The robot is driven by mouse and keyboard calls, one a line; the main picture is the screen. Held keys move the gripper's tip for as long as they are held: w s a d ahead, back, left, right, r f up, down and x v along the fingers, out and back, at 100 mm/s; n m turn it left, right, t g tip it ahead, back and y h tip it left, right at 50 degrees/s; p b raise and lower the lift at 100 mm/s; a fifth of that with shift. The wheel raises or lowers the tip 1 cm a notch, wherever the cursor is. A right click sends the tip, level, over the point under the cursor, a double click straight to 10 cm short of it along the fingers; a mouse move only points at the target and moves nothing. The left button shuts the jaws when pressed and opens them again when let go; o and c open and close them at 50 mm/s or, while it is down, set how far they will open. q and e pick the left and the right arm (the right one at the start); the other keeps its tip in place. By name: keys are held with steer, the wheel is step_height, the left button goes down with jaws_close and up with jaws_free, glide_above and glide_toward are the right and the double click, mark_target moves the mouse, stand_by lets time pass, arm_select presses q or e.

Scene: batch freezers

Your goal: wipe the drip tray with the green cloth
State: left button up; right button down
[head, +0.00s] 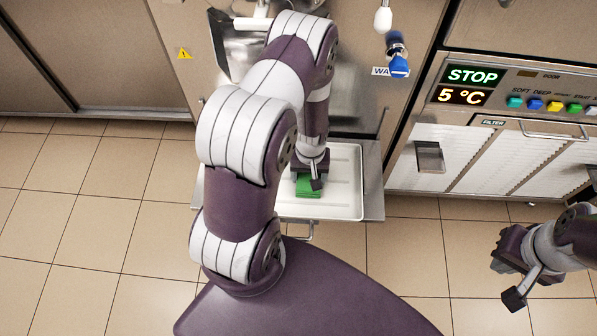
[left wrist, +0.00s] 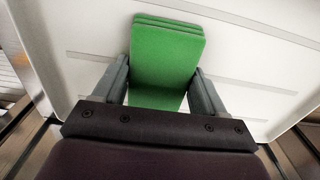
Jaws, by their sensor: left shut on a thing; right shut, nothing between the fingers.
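The green cloth (head: 308,187) is a folded stack over the white drip tray (head: 340,204). My left gripper (head: 310,177) is over the tray and shut on the cloth. In the left wrist view the cloth (left wrist: 166,52) sits between the two fingers of my left gripper (left wrist: 164,88), with the ribbed tray floor (left wrist: 245,60) behind it. Whether the cloth touches the floor is hard to tell. My left arm hides the left part of the tray in the head view. My right gripper (head: 505,275) is shut and empty, off to the right above the floor.
The tray sits on a metal shelf (head: 374,180) at the front of the machine. A blue-handled tap (head: 398,66) hangs above right. To the right is a panel with a STOP display (head: 472,75), buttons and a filter grille (head: 455,155). Tiled floor (head: 80,210) at left is clear.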

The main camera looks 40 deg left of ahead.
arm_select(q)
steer(key=shift+w+d, duration=0.4)
steer(key=shift+d, duration=0.25)
steer(key=shift+w+d, duration=0.4)
steer(key=shift+d, duration=0.3)
steer(key=shift+w+d, duration=0.4)
steer(key=shift+d, duration=0.25)
step_height(320, 180, up, 6)
steer(key=p, duration=0.5)
steer(key=shift+p, duration=0.3)
step_height(320, 180, up, 3)
steer(key=p, duration=0.2)
steer(key=shift+p, duration=0.35)
